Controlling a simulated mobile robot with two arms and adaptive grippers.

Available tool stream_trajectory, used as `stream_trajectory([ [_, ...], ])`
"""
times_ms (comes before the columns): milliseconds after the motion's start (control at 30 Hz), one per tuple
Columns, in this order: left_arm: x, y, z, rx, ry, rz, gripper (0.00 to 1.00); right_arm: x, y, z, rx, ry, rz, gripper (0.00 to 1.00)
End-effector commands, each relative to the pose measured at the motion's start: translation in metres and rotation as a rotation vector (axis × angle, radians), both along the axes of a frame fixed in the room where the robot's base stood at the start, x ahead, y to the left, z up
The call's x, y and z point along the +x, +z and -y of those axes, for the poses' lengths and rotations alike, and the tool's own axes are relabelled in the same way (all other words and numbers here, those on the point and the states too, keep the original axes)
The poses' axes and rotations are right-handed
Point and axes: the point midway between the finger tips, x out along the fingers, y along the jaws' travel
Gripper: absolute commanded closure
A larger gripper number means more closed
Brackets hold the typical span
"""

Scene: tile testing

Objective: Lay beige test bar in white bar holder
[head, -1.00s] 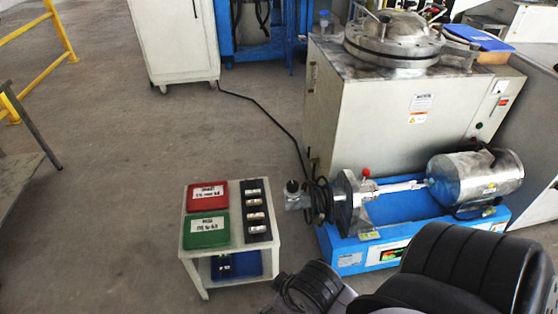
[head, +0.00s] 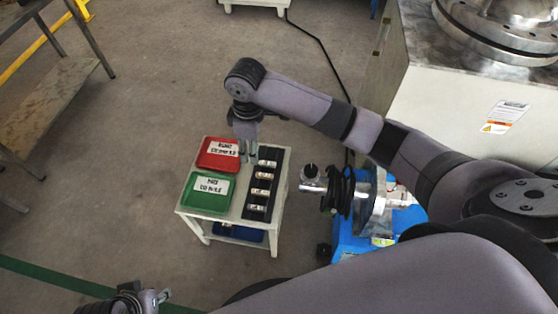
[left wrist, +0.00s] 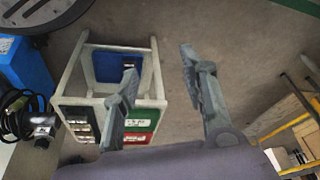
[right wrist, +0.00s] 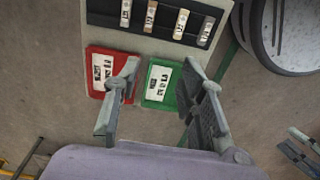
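A black rack (head: 250,212) on a small white table (head: 243,226) holds several short bars in a row; they also show in the right wrist view. One bar (right wrist: 181,23) there looks beige, but which one is the task's bar I cannot tell. I cannot pick out a white bar holder for certain. My right gripper (head: 248,150) is open and empty, pointing down above the table's far side near the red tray (head: 215,155). My left gripper (head: 160,298) is low at the front left, apart from the table; the left wrist view shows its fingers open and empty.
A green tray (head: 208,190) lies in front of the red one, and a blue tray (head: 238,233) is on the lower shelf. A blue-based machine (head: 350,240) with a metal shaft end (head: 313,180) stands close on the right. Floor left of the table is clear.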

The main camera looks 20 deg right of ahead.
Motion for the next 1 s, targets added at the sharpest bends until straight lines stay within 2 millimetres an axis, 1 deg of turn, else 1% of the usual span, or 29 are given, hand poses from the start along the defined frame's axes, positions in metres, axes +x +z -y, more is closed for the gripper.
stream_trajectory([
  [33,0.000,0.000,0.000,0.001,0.000,-0.002,0.60,0.007,0.007,0.006,-0.015,0.000,-0.003,0.63],
  [100,0.000,0.000,0.000,0.001,0.000,-0.002,0.60,0.011,0.010,0.010,-0.027,0.000,-0.009,0.63],
  [167,-0.001,0.002,0.000,0.001,0.000,-0.001,0.60,0.012,0.009,0.012,-0.030,0.000,-0.013,0.63],
  [233,-0.002,0.007,-0.001,0.001,0.000,0.004,0.60,0.012,0.001,0.013,-0.032,-0.001,-0.015,0.63],
  [333,-0.008,0.021,-0.002,0.000,0.001,0.014,0.60,0.012,-0.017,0.013,-0.032,-0.001,-0.015,0.63],
  [400,-0.008,0.012,-0.002,0.001,0.002,0.009,0.60,0.011,-0.035,0.013,-0.033,-0.003,-0.016,0.63],
  [567,-0.008,0.000,-0.002,0.001,0.002,0.009,0.60,0.011,-0.070,0.012,-0.032,-0.002,-0.014,0.63],
  [600,0.003,0.003,0.002,-0.009,-0.003,0.057,0.60,0.012,-0.073,0.012,-0.030,-0.001,-0.012,0.63],
  [700,0.025,0.006,0.008,-0.029,-0.011,0.155,0.60,0.012,-0.088,0.012,-0.031,-0.001,-0.013,0.63],
  [800,0.044,0.013,0.014,-0.048,-0.018,0.246,0.60,0.012,-0.097,0.011,-0.030,-0.001,-0.012,0.63],
  [900,0.058,0.020,0.019,-0.063,-0.025,0.316,0.60,0.012,-0.105,0.012,-0.030,-0.001,-0.012,0.63],
  [1000,0.066,0.025,0.022,-0.073,-0.028,0.361,0.60,0.012,-0.109,0.011,-0.029,-0.001,-0.011,0.63],
])
